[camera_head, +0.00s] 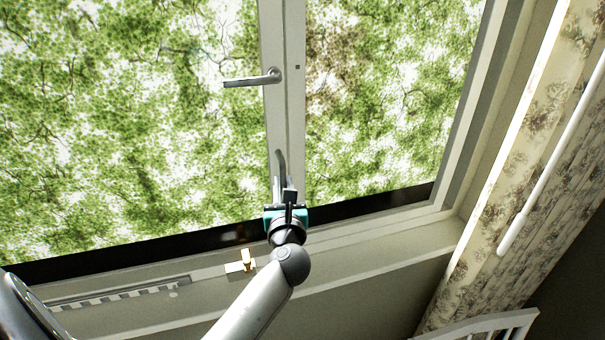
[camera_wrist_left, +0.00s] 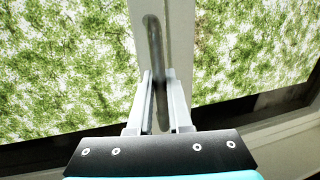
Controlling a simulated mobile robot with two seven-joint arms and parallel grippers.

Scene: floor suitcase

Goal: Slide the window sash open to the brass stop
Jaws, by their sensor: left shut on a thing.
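The window sash (camera_head: 273,125) has a pale upright stile in the middle of the window. A grey upright pull handle (camera_head: 281,160) is fixed low on this stile. My left gripper (camera_head: 279,187) is at the pull handle, with its two fingers on either side of the bar and shut on it. In the left wrist view the bar (camera_wrist_left: 153,45) runs down between the fingers (camera_wrist_left: 159,100). The brass stop (camera_head: 247,262) sits on a pale block on the sill, below and left of the gripper, apart from it. My right gripper is not in view.
A grey lever handle (camera_head: 252,80) sticks out leftward higher on the stile. A slotted vent strip (camera_head: 125,293) lies along the sill at left. A flowered curtain (camera_head: 500,210) with a white rod (camera_head: 540,180) hangs at right. A white slatted rail (camera_head: 485,328) stands at lower right.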

